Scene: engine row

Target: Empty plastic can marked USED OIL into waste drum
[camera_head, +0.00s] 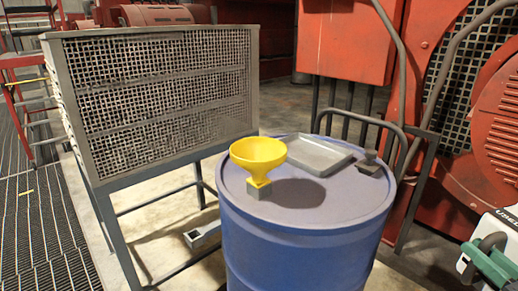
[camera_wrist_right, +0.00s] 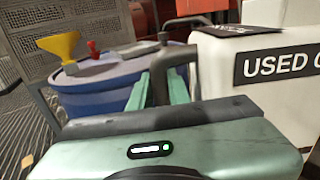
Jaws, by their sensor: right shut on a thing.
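The white plastic can (camera_head: 508,215) is at the right edge of the head view, partly cut off. Its black label reading "USED" shows large in the right wrist view (camera_wrist_right: 225,75). My right gripper (camera_head: 487,262) has its green fingers shut on the can's dark handle (camera_wrist_right: 168,65). The can looks about upright. The blue waste drum (camera_head: 300,250) stands left of the can. A yellow funnel (camera_head: 258,152) sits upright in a grey fitting (camera_head: 259,190) on the drum's lid; it also shows in the wrist view (camera_wrist_right: 60,46). My left gripper is not in view.
A grey shallow tray (camera_head: 320,156) and a small dark block (camera_head: 370,163) lie on the lid behind the funnel. A mesh-sided grey frame (camera_head: 160,90) stands left of the drum. Red machinery (camera_head: 350,40) is behind. A small red object (camera_wrist_right: 93,48) shows beside the funnel.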

